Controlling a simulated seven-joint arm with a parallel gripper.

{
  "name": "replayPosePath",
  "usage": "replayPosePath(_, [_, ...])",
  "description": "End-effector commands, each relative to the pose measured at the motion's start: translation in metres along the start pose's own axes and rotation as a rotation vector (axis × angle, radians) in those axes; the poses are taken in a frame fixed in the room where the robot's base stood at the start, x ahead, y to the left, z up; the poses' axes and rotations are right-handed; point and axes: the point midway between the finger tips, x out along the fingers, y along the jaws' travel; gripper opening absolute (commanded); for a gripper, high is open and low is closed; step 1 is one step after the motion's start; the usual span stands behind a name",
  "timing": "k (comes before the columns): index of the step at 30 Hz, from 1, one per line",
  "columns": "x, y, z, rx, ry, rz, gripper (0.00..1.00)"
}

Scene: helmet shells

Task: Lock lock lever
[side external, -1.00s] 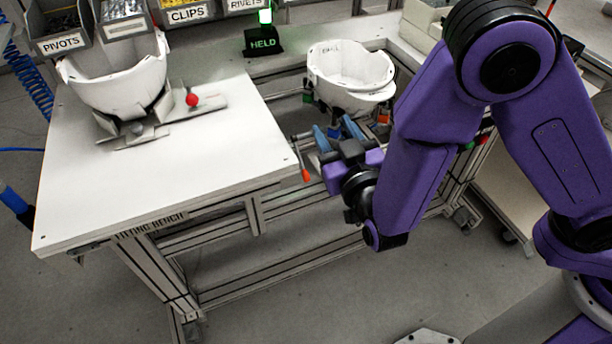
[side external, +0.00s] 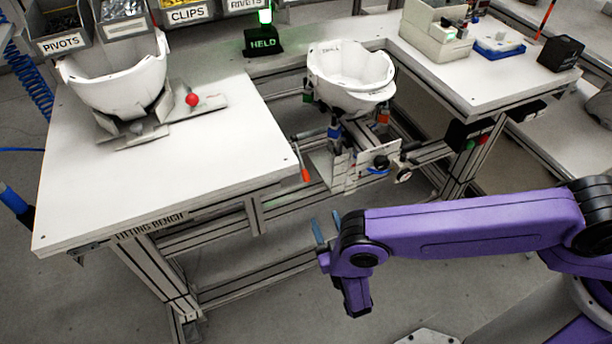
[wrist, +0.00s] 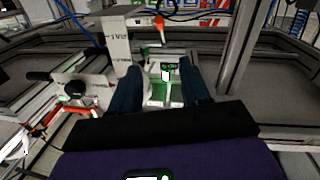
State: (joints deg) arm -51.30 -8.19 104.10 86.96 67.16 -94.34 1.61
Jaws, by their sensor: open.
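An orange-tipped lever (side external: 305,172) hangs at the right edge of the fitting bench, beside the holding fixture; an orange tip (wrist: 158,22) also shows at the top of the wrist view. A white helmet shell (side external: 352,88) sits upside down on the fixture (side external: 343,167). A red-ball knob (side external: 192,99) stands on a metal plate near the left shell. I cannot tell for sure which handle is the lock lever. My gripper (side external: 328,229) is open and empty, in front of and below the fixture, apart from both handles. Its blue fingers (wrist: 160,76) are spread in the wrist view.
A second white shell (side external: 117,82) rests on a cradle on the fitting bench (side external: 200,160). A sign reading HELD (side external: 263,41) has a green light. Bench rails and a control box (side external: 468,134) bound the fixture. The floor around my gripper is clear.

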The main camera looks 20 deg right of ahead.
Motion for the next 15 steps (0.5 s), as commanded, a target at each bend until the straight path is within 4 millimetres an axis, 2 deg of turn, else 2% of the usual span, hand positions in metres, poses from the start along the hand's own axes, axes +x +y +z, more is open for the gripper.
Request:
replayPosePath(3, [0.0,-0.002,0.013,0.0,0.0,0.0,0.46])
replayPosePath(8, [0.006,-0.002,0.016,0.001,0.0,0.002,0.46])
replayPosePath(15, [0.041,-0.002,0.016,0.004,-0.001,0.005,0.46])
